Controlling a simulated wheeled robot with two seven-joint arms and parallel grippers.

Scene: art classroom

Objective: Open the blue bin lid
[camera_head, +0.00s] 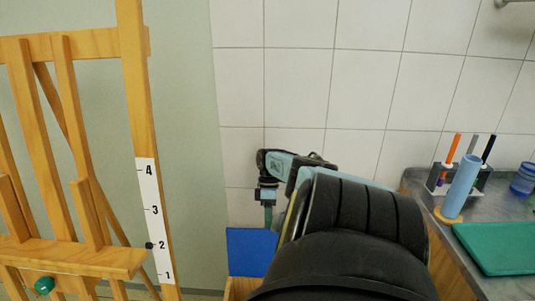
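The blue bin lid (249,252) is a flat blue panel low in the middle of the head view, by the tiled wall. A strip of the wooden bin (240,288) shows below it. My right arm covers the lid's right side and most of the bin. The lid's exact tilt is unclear. My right gripper (268,216) points down at the lid's upper right edge. Its fingers are small and overlap, so I cannot tell whether they are open or touch the lid. My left gripper is out of view.
A wooden easel (137,110) with a numbered strip stands at left. At right, a grey counter (465,262) bears a green board (500,246), a blue cylinder (460,187), a marker holder (484,178) and a blue jar (524,180). The white tiled wall is close behind my gripper.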

